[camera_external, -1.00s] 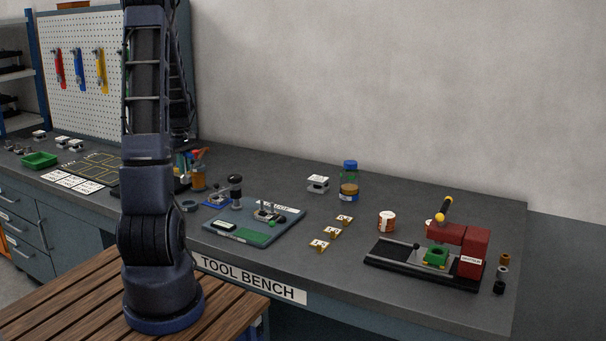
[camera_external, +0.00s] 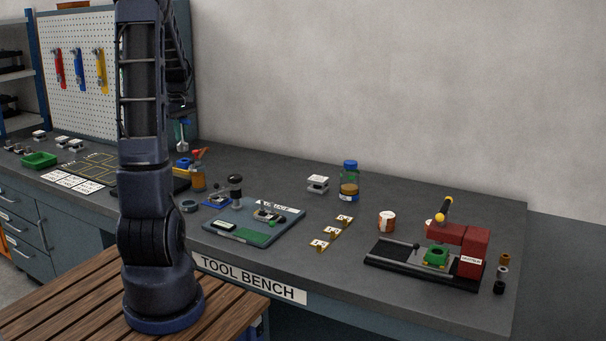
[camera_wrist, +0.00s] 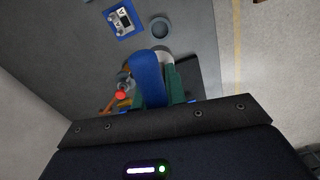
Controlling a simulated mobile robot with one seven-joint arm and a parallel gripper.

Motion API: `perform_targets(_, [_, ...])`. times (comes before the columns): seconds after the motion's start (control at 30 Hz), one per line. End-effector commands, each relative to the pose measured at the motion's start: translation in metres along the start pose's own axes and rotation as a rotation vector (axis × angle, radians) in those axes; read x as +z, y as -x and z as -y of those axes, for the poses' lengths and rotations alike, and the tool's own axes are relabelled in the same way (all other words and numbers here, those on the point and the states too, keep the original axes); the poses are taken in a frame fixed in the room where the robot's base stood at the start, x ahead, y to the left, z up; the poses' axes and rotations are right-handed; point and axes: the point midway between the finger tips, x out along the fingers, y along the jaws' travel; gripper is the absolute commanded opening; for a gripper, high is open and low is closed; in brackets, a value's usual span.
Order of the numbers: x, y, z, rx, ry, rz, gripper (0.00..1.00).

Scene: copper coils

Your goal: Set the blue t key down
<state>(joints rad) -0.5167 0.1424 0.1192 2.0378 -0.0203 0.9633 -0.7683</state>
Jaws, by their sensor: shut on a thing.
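The blue t key (camera_wrist: 148,80) shows in the wrist view as a thick blue bar, foreshortened towards the camera. My gripper (camera_wrist: 154,92) is shut on it, with green finger parts on both sides.
A red-tipped tool (camera_wrist: 120,96) stands close beside the key. A round grey dish (camera_wrist: 160,28) and a blue-based fixture (camera_wrist: 121,20) lie beyond it. A pegboard (camera_external: 82,85) rises behind.

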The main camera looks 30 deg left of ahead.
Motion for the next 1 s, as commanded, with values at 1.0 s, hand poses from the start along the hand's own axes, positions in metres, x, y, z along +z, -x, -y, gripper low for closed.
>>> perform_targets(1.0, [0.173,0.044,-0.185,-0.003,-0.348,-0.009,0.00])
